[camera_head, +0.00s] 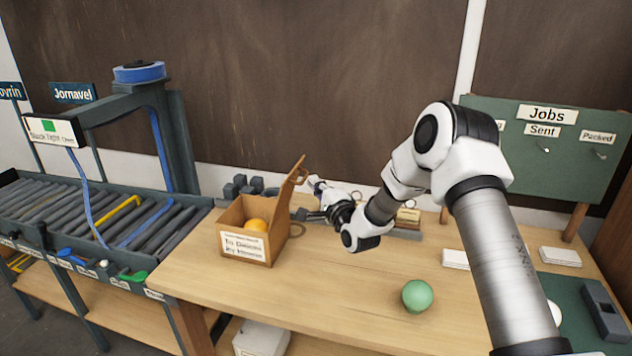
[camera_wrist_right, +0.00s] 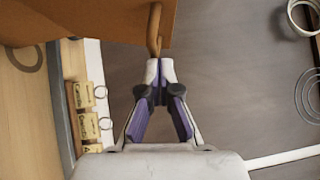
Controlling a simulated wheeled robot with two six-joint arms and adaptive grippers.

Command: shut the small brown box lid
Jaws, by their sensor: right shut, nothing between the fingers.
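The small brown box (camera_head: 236,215) stands on the wooden table with a lettered white label on its front. Its lid (camera_head: 291,186) is open and stands up, tilted away to the right, with a small loop at its top edge. An orange round thing (camera_head: 257,225) sits inside. My right gripper (camera_head: 301,214) is just right of the box, beside the raised lid. In the right wrist view the gripper (camera_wrist_right: 160,66) is shut and empty. Its tips are right by the brown loop (camera_wrist_right: 155,30) on the lid (camera_wrist_right: 90,14); I cannot tell whether they touch. My left gripper is not in view.
Dark blocks (camera_head: 243,187) stand behind the box. A roller conveyor (camera_head: 100,222) runs at left, and a green Jobs board (camera_head: 545,160) stands at right.

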